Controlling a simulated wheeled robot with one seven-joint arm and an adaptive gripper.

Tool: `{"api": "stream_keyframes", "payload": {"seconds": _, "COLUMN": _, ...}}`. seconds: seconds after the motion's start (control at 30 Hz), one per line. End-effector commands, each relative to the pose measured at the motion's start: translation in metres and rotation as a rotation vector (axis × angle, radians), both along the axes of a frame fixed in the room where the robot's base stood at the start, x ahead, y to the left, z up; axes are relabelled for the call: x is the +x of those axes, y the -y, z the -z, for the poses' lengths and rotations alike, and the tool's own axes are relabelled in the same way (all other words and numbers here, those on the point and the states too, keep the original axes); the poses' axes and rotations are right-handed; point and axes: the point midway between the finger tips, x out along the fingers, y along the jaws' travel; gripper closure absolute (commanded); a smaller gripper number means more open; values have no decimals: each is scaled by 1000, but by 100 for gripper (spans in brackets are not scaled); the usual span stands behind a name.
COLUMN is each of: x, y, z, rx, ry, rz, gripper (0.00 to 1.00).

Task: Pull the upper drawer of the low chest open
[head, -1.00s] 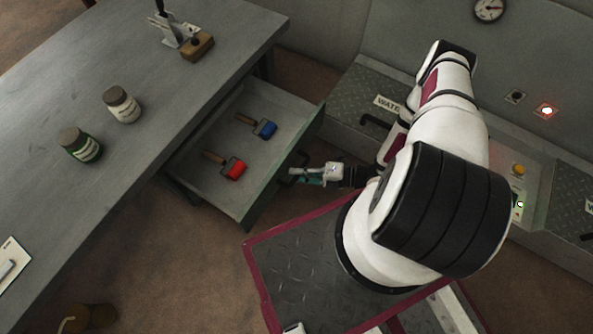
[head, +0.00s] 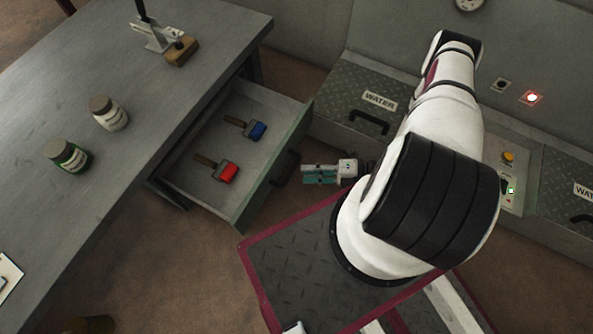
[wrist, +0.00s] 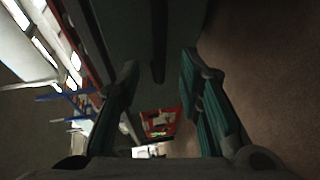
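The drawer (head: 243,215) stands pulled well out from under the grey bench on the left. Its green-grey front carries a dark handle (head: 288,168). A red-headed brush-like tool (head: 227,172) and a blue-headed one (head: 255,131) lie inside it. My gripper (head: 306,174) is just right of the handle, with a small gap between them. In the wrist view its two teal fingers (wrist: 159,68) are spread apart with nothing held between them. Only one drawer is visible, so I cannot tell whether another is below it.
The bench top (head: 60,110) holds a green-labelled jar (head: 68,157), a pale jar (head: 109,113) and a wooden block (head: 181,51). A metal hatch marked WATER (head: 365,75) lies behind my arm. Bare brown floor (head: 170,265) lies in front of the drawer.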

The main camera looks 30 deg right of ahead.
Motion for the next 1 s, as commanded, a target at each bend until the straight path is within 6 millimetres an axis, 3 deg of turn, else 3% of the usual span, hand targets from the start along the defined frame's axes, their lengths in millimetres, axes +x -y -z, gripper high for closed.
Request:
{"api": "stream_keyframes", "payload": {"seconds": 0.1, "x": -12, "y": 21, "z": -4, "rx": -2, "ry": 1, "rz": 3, "gripper": 67}}
{"api": "stream_keyframes", "payload": {"seconds": 0.33, "x": -27, "y": 42, "z": -9, "rx": -1, "ry": 0, "rz": 1, "gripper": 67}}
{"api": "stream_keyframes", "payload": {"seconds": 1.0, "x": -30, "y": 46, "z": -10, "rx": 0, "ry": 0, "rz": 0, "gripper": 67}}
